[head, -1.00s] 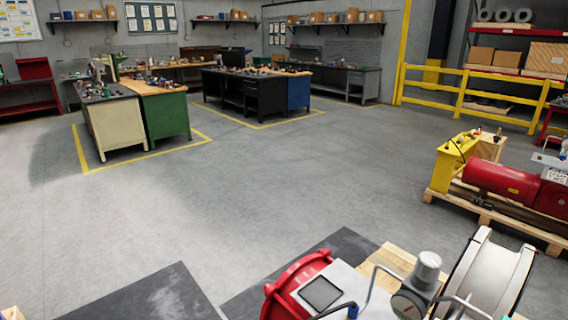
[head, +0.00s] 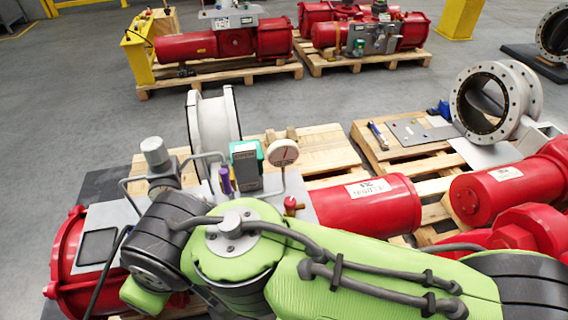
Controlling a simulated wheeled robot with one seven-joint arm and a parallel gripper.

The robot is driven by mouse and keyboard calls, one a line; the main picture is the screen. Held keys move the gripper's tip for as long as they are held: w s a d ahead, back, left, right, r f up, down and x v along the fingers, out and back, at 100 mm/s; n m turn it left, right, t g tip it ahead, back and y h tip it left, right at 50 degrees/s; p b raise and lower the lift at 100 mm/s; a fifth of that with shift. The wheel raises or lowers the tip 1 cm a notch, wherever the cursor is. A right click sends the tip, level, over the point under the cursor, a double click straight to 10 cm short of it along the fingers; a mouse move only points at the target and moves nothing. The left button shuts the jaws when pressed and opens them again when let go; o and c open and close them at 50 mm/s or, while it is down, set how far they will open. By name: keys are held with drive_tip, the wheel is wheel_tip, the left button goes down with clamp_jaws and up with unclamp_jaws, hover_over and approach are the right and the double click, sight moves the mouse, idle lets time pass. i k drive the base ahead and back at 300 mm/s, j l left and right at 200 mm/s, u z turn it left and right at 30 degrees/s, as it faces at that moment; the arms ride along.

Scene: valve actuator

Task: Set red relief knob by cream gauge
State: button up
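The small red relief knob (head: 291,204) sits on the actuator's control panel, just left of the long red cylinder. The round cream gauge (head: 283,152) stands on a thin stem above and slightly left of the knob. The gauge's dial markings are too small to read. My green and black arm (head: 390,285) crosses the foreground in front of the panel and hides its lower part. The arm's wrist bends down at the left, and my gripper is out of sight.
Beside the gauge stand a green-and-grey box (head: 246,163), a purple-topped part (head: 226,180), bent grey pipes and a grey filter-like cylinder (head: 156,155). The red cylinder (head: 368,204) extends right. Another pallet (head: 400,150) holds a flanged valve body (head: 490,100). Open floor lies behind.

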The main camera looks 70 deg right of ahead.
sight(290, 202)
drive_tip(key=k+z, duration=0.1)
drive_tip(key=z, duration=2.4)
drive_tip(key=k+j+u, duration=0.15)
drive_tip(key=j, duration=0.25)
drive_tip(key=k+j+u, duration=0.15)
drive_tip(key=j, duration=0.25)
drive_tip(key=k+j+u, duration=0.15)
drive_tip(key=j, duration=0.3)
